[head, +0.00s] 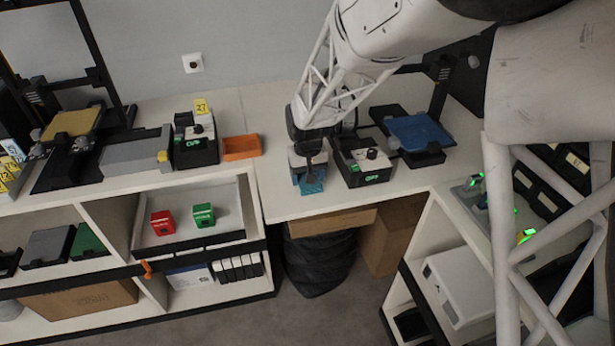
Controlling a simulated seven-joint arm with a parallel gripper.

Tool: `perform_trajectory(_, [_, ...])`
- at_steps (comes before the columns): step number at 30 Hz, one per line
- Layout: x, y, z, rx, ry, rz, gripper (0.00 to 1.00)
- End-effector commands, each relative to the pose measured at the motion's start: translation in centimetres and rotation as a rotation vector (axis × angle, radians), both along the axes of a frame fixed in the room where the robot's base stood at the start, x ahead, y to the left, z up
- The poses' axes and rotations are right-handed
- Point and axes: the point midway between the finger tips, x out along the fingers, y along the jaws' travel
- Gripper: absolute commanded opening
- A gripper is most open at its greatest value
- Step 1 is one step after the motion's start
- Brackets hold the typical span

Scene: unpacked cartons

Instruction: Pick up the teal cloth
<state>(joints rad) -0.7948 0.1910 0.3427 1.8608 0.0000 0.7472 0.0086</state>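A small blue-teal piece that looks like the cloth (312,186) lies near the front edge of the white counter, in the middle of the head view. My gripper (309,170) points down right over it and hides its upper part. The fingertips are dark and small here. I cannot tell whether they touch the cloth or whether they are open or shut. A small grey-white block shape (297,160) shows just left of the fingers, partly hidden by my gripper.
A black device with a green display (361,160) stands close to the right of my gripper. A 3D printer with a blue bed (418,132) is farther right. An orange tray (241,147) sits to the left, with bare counter (262,178) between. The counter's front edge is near.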

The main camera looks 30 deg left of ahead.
Motion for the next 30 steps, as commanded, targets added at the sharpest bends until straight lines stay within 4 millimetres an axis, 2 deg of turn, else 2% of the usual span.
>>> perform_trajectory(5, [0.0, 0.0, 0.9, 0.001, -0.001, 0.000, 0.42])
perform_trajectory(12, [0.0, 0.0, 3.7, 0.001, -0.001, 0.000, 0.42])
perform_trajectory(30, [-6.6, -6.4, 4.4, 0.001, -0.001, 0.000, 0.42])
